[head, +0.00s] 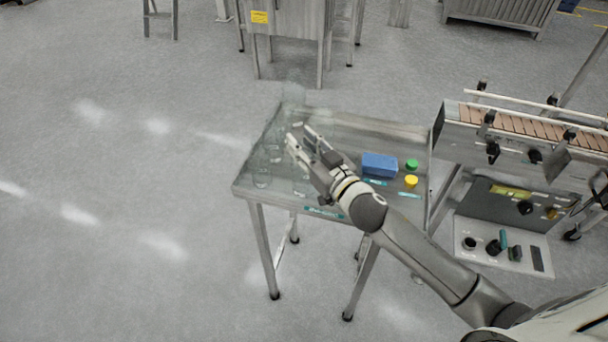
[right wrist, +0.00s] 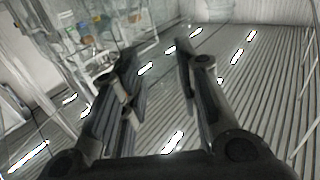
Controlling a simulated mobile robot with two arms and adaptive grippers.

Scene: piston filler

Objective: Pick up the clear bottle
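Several clear bottles stand on the left part of a metal table in the head view. They are faint and see-through: one bottle (head: 262,176) is near the left front corner, and another tall clear shape (head: 293,94) is at the back edge. My right gripper (head: 299,137) is over the table's left half, among or above the bottles; its exact height is unclear. In the right wrist view its fingers (right wrist: 157,52) are apart, with no solid object visible between them. Blurred see-through shapes (right wrist: 110,50) show left of the fingers. My left gripper is out of view.
On the table (head: 385,131) are a blue block (head: 380,165), a green cap (head: 411,164) and a yellow cap (head: 411,181), right of my gripper. A conveyor (head: 535,128) with a control panel (head: 515,204) stands to the right. Open floor lies left.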

